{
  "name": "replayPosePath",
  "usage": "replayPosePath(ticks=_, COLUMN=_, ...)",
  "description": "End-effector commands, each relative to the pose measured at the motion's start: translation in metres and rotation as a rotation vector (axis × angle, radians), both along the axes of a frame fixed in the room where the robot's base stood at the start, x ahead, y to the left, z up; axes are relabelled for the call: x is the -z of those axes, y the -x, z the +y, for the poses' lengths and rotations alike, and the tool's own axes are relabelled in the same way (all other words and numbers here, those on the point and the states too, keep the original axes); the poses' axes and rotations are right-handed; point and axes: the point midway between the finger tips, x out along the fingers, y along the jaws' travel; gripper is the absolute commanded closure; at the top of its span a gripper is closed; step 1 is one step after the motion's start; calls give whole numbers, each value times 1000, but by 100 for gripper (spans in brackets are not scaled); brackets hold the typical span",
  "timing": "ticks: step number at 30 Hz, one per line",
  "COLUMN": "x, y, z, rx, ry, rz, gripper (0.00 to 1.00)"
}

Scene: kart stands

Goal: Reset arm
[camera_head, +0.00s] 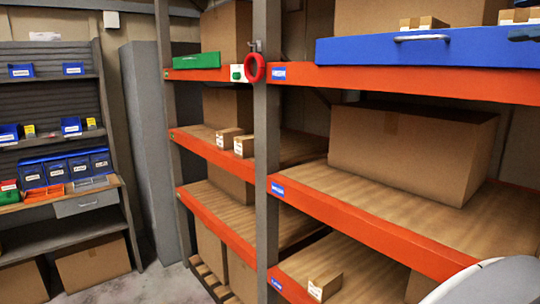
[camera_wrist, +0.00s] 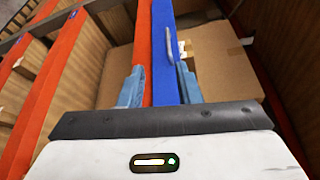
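My gripper (camera_wrist: 160,88) shows in the wrist view with its two blue-grey fingers apart, and I see nothing held between them. Beyond the fingers are the front of a blue case (camera_wrist: 163,25) with a grey handle and an orange shelf beam beside it. How far the fingertips are from these is hard to tell.
The blue case (camera_head: 430,47) sits on the upper orange rack beam, its handle facing out. Cardboard boxes (camera_head: 405,150) fill the rack shelves. A grey rack post (camera_head: 266,150) carries a red ring (camera_head: 254,69). A shelf unit with blue bins (camera_head: 62,170) stands left.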

Motion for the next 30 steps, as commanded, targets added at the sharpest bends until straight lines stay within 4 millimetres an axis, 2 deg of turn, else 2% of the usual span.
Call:
replayPosePath(ticks=5, x=24, y=-15, z=-1, rx=-4, ry=0, rz=47, gripper=69)
replayPosePath(ticks=11, x=63, y=-36, z=3, rx=-17, ry=16, rz=127, gripper=69)
replayPosePath(ticks=17, x=119, y=-61, z=18, rx=-53, ry=62, rz=242, gripper=69)
replayPosePath(ticks=20, x=162, y=-75, z=32, rx=-90, ry=112, rz=326, gripper=69)
replayPosePath(ticks=23, x=217, y=-87, z=57, rx=-155, ry=202, rz=435, gripper=69)
replayPosePath(ticks=24, x=242, y=-89, z=68, rx=-189, ry=249, rz=480, gripper=69)
replayPosePath(ticks=27, x=301, y=-89, z=97, rx=-284, ry=388, rz=584, gripper=69)
replayPosePath(ticks=30, x=358, y=-80, z=125, rx=-399, ry=552, rz=671, gripper=69)
